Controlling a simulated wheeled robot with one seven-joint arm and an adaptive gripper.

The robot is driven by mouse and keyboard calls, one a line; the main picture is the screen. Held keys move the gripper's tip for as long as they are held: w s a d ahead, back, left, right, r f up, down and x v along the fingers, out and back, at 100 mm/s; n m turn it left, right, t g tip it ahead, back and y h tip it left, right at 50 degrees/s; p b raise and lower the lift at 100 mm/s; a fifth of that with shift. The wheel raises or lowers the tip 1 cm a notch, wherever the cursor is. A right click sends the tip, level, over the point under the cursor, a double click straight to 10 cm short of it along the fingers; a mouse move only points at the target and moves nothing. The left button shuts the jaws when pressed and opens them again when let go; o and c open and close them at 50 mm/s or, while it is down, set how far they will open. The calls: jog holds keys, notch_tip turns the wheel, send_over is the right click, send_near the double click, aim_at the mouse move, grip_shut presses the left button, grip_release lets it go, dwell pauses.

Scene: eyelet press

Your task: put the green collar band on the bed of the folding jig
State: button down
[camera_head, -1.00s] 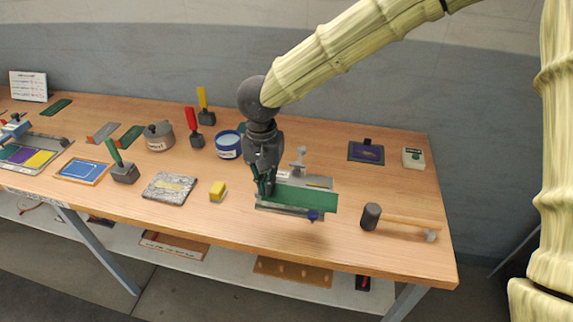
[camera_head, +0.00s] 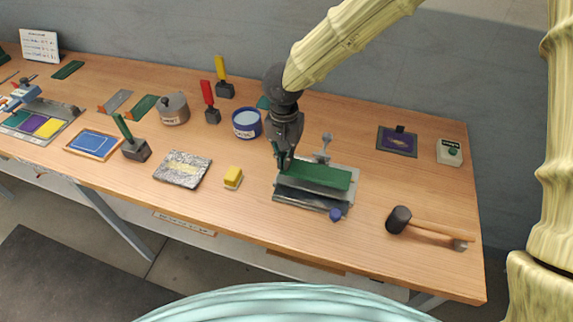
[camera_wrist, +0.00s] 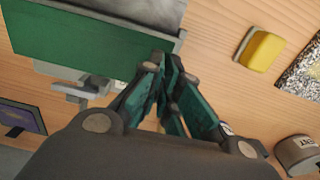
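The green collar band (camera_head: 322,178) lies lengthwise over the folding jig (camera_head: 308,200), along its rear part. It looks level, but I cannot tell whether it rests fully on the bed. My gripper (camera_head: 284,164) is at the band's left end in the head view. In the wrist view the band (camera_wrist: 85,42) stretches left from my gripper (camera_wrist: 168,66); the fingers come together at the band's corner and appear shut on it. The exact contact is partly hidden by the fingers. The jig's grey plate (camera_wrist: 140,10) shows beyond the band.
A yellow block (camera_head: 233,177) and a silvery slab (camera_head: 183,169) lie left of the jig. A mallet (camera_head: 428,227) lies to the right, with a dark purple pad (camera_head: 398,141) behind. A blue tin (camera_head: 247,123) stands behind left. Bare table lies right of the jig.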

jog(key=shift+s+d+f, duration=0.1)
jog(key=shift+s+f, duration=0.1)
jog(key=shift+f, duration=0.15)
jog(key=shift+s+f+p, duration=0.1)
jog(key=shift+f+p, duration=0.2)
jog(key=shift+f, duration=1.15)
jog(key=shift+f, duration=0.15)
jog(key=c, duration=1.6)
grip_release()
jog(key=shift+c, duration=0.2)
notch_tip(320, 180, up, 12)
jog(key=shift+r+b, duration=0.2)
jog(key=shift+b, duration=0.55)
